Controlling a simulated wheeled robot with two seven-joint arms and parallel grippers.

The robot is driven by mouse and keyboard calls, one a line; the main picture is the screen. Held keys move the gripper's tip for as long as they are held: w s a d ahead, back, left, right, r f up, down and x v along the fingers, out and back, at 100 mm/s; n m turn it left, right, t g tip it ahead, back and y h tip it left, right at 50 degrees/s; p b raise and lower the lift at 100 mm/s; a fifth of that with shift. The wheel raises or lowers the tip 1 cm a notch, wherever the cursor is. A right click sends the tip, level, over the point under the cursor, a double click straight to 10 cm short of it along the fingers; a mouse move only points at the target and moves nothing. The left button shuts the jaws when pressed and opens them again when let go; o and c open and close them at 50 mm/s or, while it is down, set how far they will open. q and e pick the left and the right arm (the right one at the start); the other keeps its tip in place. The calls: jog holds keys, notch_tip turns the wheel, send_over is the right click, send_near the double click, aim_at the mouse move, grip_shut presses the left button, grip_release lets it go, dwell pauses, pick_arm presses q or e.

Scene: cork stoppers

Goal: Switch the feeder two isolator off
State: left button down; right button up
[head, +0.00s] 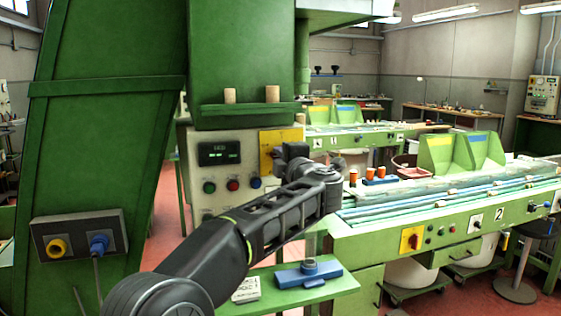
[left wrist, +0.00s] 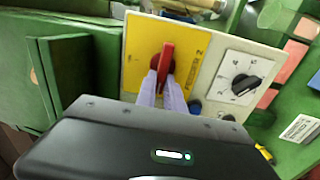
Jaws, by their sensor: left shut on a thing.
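The isolator shows in the left wrist view as a red handle (left wrist: 167,58) on a yellow plate (left wrist: 141,60) with small lettering. The handle stands nearly upright in that picture. My left gripper (left wrist: 162,85) is shut on the handle's near end with its pale fingers. In the head view the yellow plate (head: 268,139) is on the green machine's control panel, partly covered by my left gripper (head: 291,153); the handle is hidden there. My right gripper is not in view.
A black rotary knob (left wrist: 243,84) sits beside the yellow plate. The control panel (head: 200,195) also has a display and several push buttons. A blue fixture (head: 307,274) lies on a green shelf below. Another yellow-and-red switch (head: 411,239) is on the bench front at right.

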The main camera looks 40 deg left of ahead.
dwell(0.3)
pick_arm(q)
jog(key=c, duration=1.4)
grip_release()
jog(key=shift+c, duration=0.2)
jog(key=b+v, duration=0.1)
jog(key=v, duration=0.6)
jog(key=shift+s+d+b, duration=0.25)
jog(key=shift+d+b, duration=0.1)
